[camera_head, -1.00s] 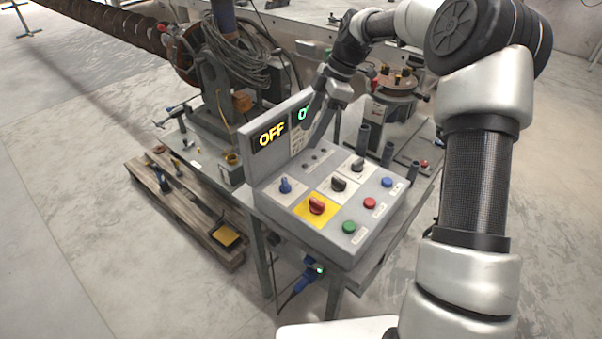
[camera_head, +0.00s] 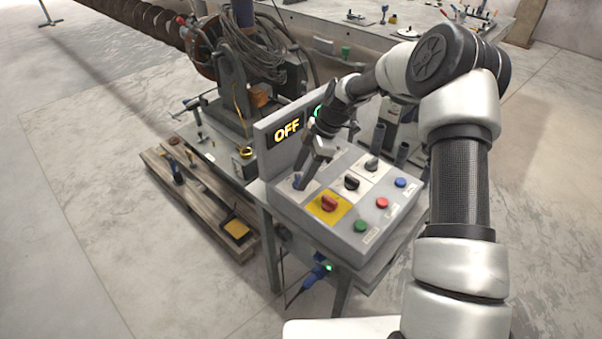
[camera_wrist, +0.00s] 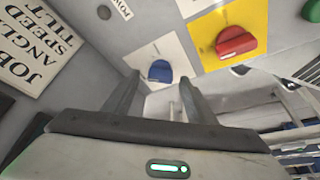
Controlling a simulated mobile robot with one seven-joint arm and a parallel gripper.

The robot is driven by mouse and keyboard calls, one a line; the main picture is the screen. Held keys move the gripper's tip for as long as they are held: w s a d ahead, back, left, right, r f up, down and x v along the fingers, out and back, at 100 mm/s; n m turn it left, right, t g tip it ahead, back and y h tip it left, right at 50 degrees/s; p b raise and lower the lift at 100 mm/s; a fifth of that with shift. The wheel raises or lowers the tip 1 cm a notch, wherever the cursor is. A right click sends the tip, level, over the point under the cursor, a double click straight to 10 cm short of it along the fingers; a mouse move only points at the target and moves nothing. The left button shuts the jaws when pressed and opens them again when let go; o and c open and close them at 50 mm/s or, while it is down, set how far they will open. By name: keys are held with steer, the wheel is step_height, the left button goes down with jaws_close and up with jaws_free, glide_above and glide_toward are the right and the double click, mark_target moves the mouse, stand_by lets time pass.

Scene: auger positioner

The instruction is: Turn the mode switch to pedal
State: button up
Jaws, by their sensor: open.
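The grey control box (camera_head: 330,232) carries several knobs on its sloped top. A blue knob (camera_wrist: 160,71) on a white plate shows in the wrist view, just beyond and between my fingertips. My gripper (camera_wrist: 160,84) is open with a finger to each side of the knob's line; I cannot tell whether they touch it. In the head view my gripper (camera_head: 299,184) reaches down over the blue knob and mostly hides it. A red knob (camera_head: 329,203) sits on a yellow plate, with black knobs (camera_head: 351,183) beyond. No knob's label is readable as mode.
A display (camera_head: 287,131) reads OFF; a second display is mostly hidden by my arm. Green (camera_head: 360,226), red (camera_head: 382,203) and blue (camera_head: 401,183) buttons line the box's right side. A wooden pallet (camera_head: 200,205) lies on the floor at left.

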steer(key=shift+a+f, duration=0.15)
steer(key=shift+f, duration=0.25)
steer(key=shift+c, duration=0.4)
steer(key=c, duration=1)
steer(key=shift+o, duration=0.2)
steer(key=shift+m+b, duration=0.3)
steer(key=shift+b, duration=0.1)
steer(key=shift+s+f+m+t+b, duration=0.1)
steer(key=shift+m+t+b, duration=0.3)
steer(key=shift+m+b, duration=0.15)
steer(key=m+t+b, duration=0.1)
steer(key=m+b, duration=0.1)
steer(key=m, duration=0.1)
steer(key=shift+s+m, duration=0.15)
steer(key=shift+m, duration=0.1)
steer(key=m+t+b, duration=0.1)
steer(key=m, duration=0.1)
steer(key=m+h+b, duration=0.1)
steer(key=m+b, duration=0.1)
steer(key=shift+s+a+m+t, duration=0.1)
steer(key=shift+m+t, duration=0.3)
steer(key=shift+m, duration=0.3)
